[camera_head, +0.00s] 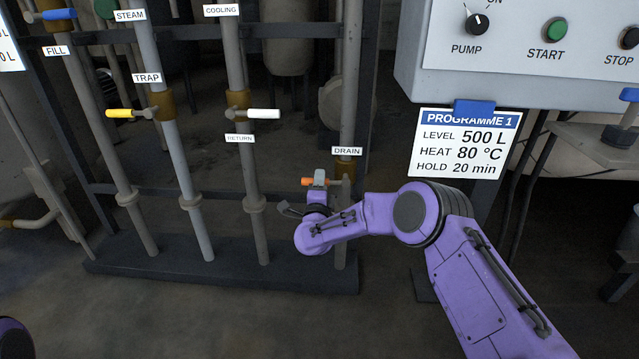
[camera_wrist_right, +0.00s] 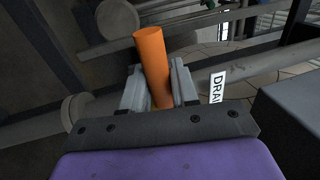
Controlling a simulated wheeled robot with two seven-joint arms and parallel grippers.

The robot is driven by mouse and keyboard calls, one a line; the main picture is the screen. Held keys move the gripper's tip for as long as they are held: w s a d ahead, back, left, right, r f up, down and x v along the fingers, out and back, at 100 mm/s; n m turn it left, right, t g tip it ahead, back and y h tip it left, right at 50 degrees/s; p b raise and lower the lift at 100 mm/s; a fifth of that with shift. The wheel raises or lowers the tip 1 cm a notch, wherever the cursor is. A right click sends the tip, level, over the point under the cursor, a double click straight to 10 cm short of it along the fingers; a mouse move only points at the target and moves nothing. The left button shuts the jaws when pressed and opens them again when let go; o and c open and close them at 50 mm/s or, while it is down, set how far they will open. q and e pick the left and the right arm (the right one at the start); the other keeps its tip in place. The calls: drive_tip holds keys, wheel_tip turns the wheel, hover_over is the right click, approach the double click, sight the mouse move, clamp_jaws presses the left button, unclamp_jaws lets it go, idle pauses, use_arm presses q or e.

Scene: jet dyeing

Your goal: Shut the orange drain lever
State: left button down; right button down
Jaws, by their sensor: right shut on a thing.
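The orange drain lever (camera_head: 308,182) is at the lower part of the rightmost pipe, just below the DRAIN label (camera_head: 347,151). In the head view it points left, about level, across the pipe. My right gripper (camera_head: 319,180) is at the lever, its fingers around the orange handle. In the right wrist view the orange lever (camera_wrist_right: 152,62) stands between the two grey fingers of my right gripper (camera_wrist_right: 160,88), shut on it. The lever's joint with the pipe is partly hidden by my gripper. My left gripper is not in view.
Other pipes carry a yellow trap lever (camera_head: 122,113), a white return lever (camera_head: 262,114) and a blue fill lever (camera_head: 58,14). A control box (camera_head: 520,50) hangs at the upper right, with a programme card (camera_head: 462,143) below it. A dark base rail (camera_head: 220,262) runs along the floor.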

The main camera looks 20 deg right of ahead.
drive_tip(key=c, duration=1)
unclamp_jaws()
drive_tip(key=p+v, duration=0.3)
drive_tip(key=v, duration=0.7)
drive_tip(key=shift+s+a, duration=0.15)
drive_tip(key=shift+s, duration=0.15)
